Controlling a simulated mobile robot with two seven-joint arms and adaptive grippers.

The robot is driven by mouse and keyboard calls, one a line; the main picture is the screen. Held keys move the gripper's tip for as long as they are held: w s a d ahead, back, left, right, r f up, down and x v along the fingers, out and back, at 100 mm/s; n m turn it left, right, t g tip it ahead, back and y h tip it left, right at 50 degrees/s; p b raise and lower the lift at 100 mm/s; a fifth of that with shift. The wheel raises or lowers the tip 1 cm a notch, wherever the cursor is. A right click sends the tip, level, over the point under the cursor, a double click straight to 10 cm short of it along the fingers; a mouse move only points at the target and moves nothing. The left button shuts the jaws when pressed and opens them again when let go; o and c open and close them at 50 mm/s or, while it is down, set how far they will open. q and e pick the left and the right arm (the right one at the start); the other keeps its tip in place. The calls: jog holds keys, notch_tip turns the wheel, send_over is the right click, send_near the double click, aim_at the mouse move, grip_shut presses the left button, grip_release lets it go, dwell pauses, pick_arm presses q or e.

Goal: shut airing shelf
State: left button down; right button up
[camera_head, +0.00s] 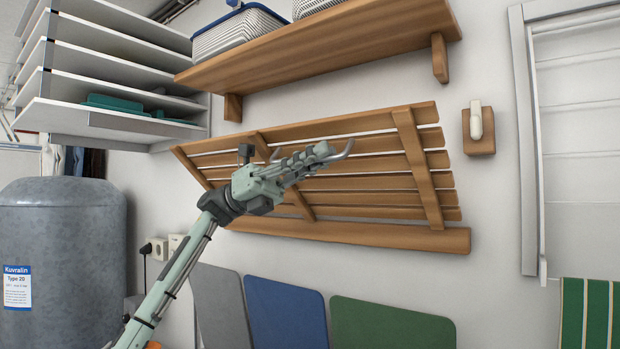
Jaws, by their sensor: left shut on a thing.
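The airing shelf (365,186) is a slatted wooden panel on the wall in the middle of the view. It is swung up steeply above its bottom wooden rail (350,233), and its upper edge seems to lean out from the wall. My left gripper (318,153) is in front of the upper slats, shut on what looks like the curved grey metal handle (343,154) of the shelf. The gripper hides part of the handle and slats. A wooden block with a pale turn-catch (476,122), upright, is on the wall just right of the shelf. My right gripper is not in view.
A fixed wooden shelf (330,45) with baskets (238,30) hangs above. White shelves (105,75) are at upper left, a grey tank (62,240) at left. Grey, blue and green panels (286,310) stand below. A white rack (530,140) is at right.

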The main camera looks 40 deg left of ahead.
aim_at(328, 129)
pick_arm(q)
jog(key=w+r+n, duration=0.1)
jog(key=w+r+n+t, duration=0.1)
jog(key=r, duration=0.1)
jog(key=w+r+n+t, duration=0.1)
jog(key=r+n, duration=0.1)
jog(key=shift+w+a+r+y, duration=0.1)
jog(key=shift+w+a+y, duration=0.15)
jog(key=shift+y, duration=0.15)
jog(key=w+r+n+t+y, duration=0.1)
jog(key=w+r+n, duration=0.1)
jog(key=w+n, duration=0.2)
jog(key=w+a+r+n+t+y, duration=0.1)
jog(key=w+r+n+y, duration=0.1)
jog(key=w, duration=0.5)
jog(key=shift+w+r+n, duration=0.2)
jog(key=shift+r+n, duration=0.6)
jog(key=shift+n, duration=0.4)
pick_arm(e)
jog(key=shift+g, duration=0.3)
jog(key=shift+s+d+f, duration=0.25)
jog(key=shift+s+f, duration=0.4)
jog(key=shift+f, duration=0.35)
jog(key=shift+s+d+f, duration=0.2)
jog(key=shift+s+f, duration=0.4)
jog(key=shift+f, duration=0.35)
pick_arm(q)
jog(key=shift+a, duration=0.1)
